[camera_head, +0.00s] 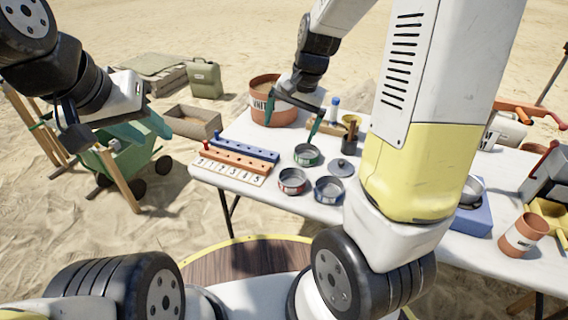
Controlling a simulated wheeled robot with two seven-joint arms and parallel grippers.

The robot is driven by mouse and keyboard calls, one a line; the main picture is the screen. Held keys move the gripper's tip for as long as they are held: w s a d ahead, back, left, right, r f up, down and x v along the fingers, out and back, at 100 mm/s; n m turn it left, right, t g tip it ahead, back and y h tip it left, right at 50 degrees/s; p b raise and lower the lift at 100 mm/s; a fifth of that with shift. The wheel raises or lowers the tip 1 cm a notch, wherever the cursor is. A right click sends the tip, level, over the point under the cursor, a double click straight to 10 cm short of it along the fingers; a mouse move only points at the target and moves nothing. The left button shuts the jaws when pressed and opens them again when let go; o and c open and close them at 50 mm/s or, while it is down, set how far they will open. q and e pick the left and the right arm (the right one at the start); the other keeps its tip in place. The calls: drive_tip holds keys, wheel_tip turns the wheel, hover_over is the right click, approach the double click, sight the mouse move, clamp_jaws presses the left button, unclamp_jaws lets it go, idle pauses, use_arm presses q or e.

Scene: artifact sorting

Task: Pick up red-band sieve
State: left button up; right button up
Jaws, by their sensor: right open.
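The red-band sieve (292,181) is a small round grey pan with a red band, upright on the white table near its front edge. A green-band sieve (306,155) stands behind it, and a blue-band sieve (329,190) stands to its right. My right gripper (291,128) is open and empty, with teal fingers. It hangs over the table, behind the red-band sieve and apart from it. My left gripper (142,128) is off the table to the left, over the sand. Its teal fingers overlap a green cart in the picture, so its opening is unclear.
A numbered rack (235,160) with blue and orange strips lies left of the sieves. A grey lid (342,167) lies to their right. A terracotta bucket (272,110) stands behind. My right arm hides the table's middle.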

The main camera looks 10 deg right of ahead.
sight(290, 184)
drive_tip(key=w+f+m, duration=0.1)
drive_tip(key=w+f, duration=0.1)
drive_tip(key=f, duration=0.6)
drive_tip(key=w+d+f+m+g+h, duration=0.1)
drive_tip(key=w+f, duration=0.1)
drive_tip(key=f, duration=0.7)
drive_tip(key=w+f+m+g+h, duration=0.1)
drive_tip(key=w+f, duration=0.1)
drive_tip(key=f, duration=0.7)
drive_tip(key=shift+d+f+m, duration=0.15)
drive_tip(key=shift+d+m, duration=0.25)
drive_tip(key=c, duration=1.2)
drive_tip(key=shift+o, duration=0.2)
drive_tip(key=shift+w, duration=0.1)
